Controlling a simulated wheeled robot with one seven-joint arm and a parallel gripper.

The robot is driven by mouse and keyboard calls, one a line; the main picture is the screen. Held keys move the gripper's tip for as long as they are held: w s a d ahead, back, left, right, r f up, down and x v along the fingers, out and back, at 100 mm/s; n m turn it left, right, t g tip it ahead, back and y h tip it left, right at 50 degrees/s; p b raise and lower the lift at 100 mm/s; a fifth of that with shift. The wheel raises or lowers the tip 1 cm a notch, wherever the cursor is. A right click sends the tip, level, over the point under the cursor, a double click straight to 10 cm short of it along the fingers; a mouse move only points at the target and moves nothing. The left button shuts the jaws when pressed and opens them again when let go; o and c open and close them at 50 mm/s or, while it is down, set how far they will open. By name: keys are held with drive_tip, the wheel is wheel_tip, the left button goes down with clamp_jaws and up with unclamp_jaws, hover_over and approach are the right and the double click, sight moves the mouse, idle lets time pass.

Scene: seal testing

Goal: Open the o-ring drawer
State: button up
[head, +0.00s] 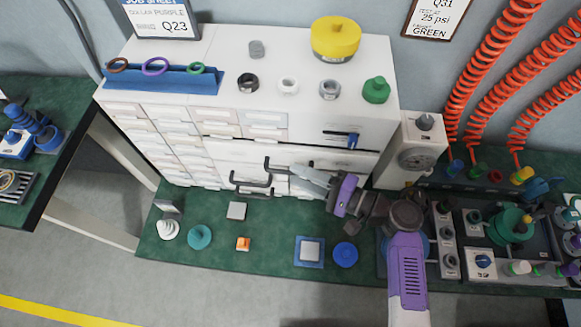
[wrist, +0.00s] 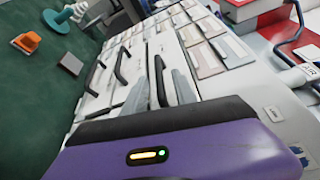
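The white cabinet (head: 380,100) has several wide drawers with black bar handles. No drawer label is readable, so I cannot tell which is the o-ring drawer. The uppermost black handle (head: 280,164) sits at the drawer front beside my gripper (head: 296,177). In the wrist view my gripper (wrist: 160,92) has its two grey fingers apart, one on each side of a black handle (wrist: 160,80). Small gaps seem to show between handle and fingers. Two more handles (wrist: 121,66) (wrist: 95,76) lie to the left. The drawers look closed in the head view.
Small labelled drawers (head: 170,127) fill the cabinet's left side. Rings on a blue rack (head: 165,82), small collars and a yellow-topped part (head: 335,38) stand on top. Loose parts, such as an orange block (head: 243,243), lie on the green bench (head: 180,265) in front. A test rig (head: 510,225) stands right.

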sight(289, 173)
drive_tip(key=shift+x, duration=1.75)
clamp_jaws()
drive_tip(key=shift+s, duration=0.1)
